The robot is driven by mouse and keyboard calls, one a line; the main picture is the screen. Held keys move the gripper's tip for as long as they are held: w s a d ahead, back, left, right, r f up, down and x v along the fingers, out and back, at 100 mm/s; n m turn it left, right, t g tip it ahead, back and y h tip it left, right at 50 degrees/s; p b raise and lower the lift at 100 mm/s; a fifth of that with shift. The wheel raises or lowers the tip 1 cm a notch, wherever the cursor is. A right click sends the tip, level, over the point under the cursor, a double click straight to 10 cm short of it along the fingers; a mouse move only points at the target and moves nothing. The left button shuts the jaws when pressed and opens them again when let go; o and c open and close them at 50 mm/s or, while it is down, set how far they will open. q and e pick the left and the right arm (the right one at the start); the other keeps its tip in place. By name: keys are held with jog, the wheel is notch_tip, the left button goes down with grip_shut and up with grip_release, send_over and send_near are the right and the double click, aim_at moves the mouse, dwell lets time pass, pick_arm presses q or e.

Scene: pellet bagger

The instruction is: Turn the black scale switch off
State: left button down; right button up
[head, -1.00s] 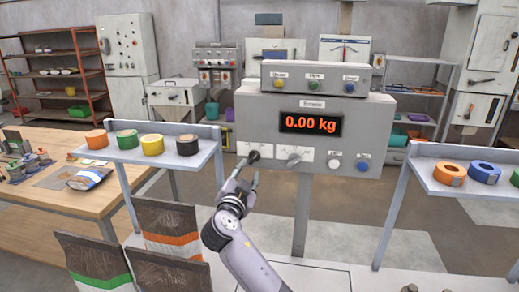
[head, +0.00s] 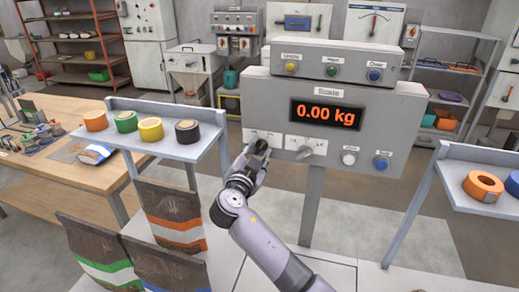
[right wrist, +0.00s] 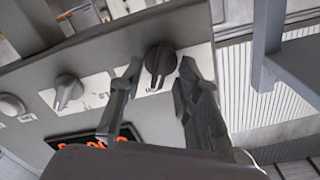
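The black scale switch (right wrist: 160,60) is a round knob with a raised grip on a white plate, at the left of the grey scale panel (head: 405,115). The panel's display (head: 326,113) reads 0.00 kg in orange. My right gripper (head: 257,158) is at the switch and partly covers it in the head view. In the right wrist view its two fingers (right wrist: 160,74) are apart, one on each side of the knob, with gaps visible. I cannot tell whether either finger touches it. My left gripper is not in view.
A grey knob (head: 306,152) on its own plate sits right of the switch, then a white button (head: 349,158) and a blue button (head: 381,164). A shelf with tape rolls (head: 150,129) stands left of the panel, with printed bags (head: 172,212) below it.

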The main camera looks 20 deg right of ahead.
grip_shut()
dwell(0.3)
jog(key=shift+f, duration=0.1)
jog(key=shift+w+f+b, duration=0.1)
jog(key=shift+f+b, duration=0.05)
jog(key=shift+b, duration=0.45)
jog(key=n+b, duration=0.2)
jog(key=b, duration=0.1)
jog(key=shift+f, duration=0.1)
jog(key=shift+n+b, duration=0.7)
jog(key=shift+n, duration=0.1)
jog(key=n, duration=0.3)
jog(key=shift+a+r+n, duration=0.1)
jog(key=shift+r+n, duration=0.2)
jog(key=shift+n, duration=0.1)
jog(key=shift+w+a+n, duration=0.1)
jog(key=shift+n, duration=2.1)
